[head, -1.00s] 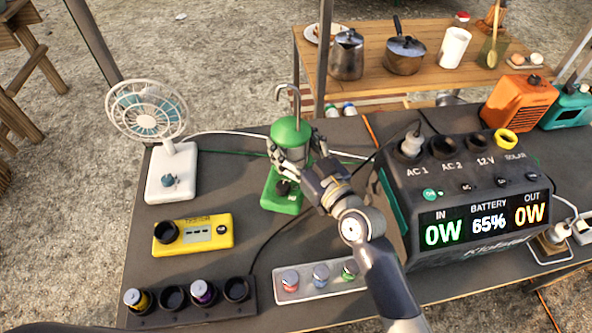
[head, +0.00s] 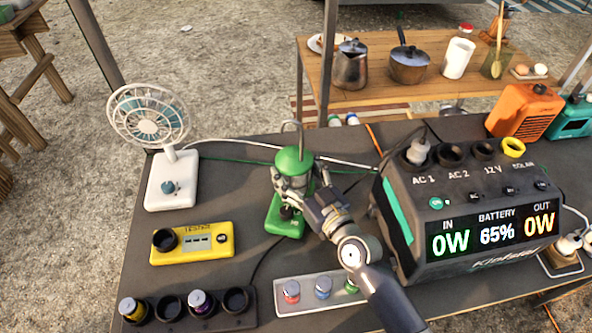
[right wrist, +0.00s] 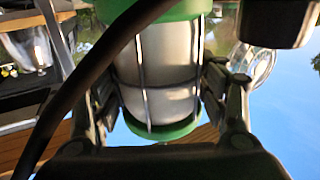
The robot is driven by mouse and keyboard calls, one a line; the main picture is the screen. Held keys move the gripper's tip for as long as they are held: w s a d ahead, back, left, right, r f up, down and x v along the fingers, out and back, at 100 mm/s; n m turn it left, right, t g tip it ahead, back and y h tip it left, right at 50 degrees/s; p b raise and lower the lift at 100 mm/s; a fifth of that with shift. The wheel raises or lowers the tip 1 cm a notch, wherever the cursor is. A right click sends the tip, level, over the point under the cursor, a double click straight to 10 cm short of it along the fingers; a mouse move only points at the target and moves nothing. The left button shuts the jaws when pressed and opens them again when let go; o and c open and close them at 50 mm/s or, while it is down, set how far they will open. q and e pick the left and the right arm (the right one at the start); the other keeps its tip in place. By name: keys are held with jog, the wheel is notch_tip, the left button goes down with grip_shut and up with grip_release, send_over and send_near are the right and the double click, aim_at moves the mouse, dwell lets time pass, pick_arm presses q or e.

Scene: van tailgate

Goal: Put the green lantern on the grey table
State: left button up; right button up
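The green lantern (head: 290,166), with a grey hook on top and a square green base, is upright over the dark grey table (head: 233,182), between the fan and the power station. Its base looks at or very near the tabletop; I cannot tell if it touches. My right gripper (head: 298,182) is closed around its middle from the right. In the right wrist view the fingers lie on both sides of the caged pale globe of the lantern (right wrist: 160,75). My left gripper is not in view.
A white fan (head: 170,178) and yellow box (head: 192,243) stand left of the lantern. The power station (head: 465,220) is close right. A socket strip (head: 188,308) and a tray of small jars (head: 306,297) lie in front. A wooden table (head: 400,97) with pots stands behind.

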aim_at(303, 180)
jog(key=shift+o, duration=0.8)
jog(key=shift+r, duration=0.1)
jog(key=shift+s+d, duration=0.1)
jog(key=shift+s, duration=0.05)
jog(key=v, duration=0.7)
jog(key=shift+s+r, duration=0.1)
dwell(1.2)
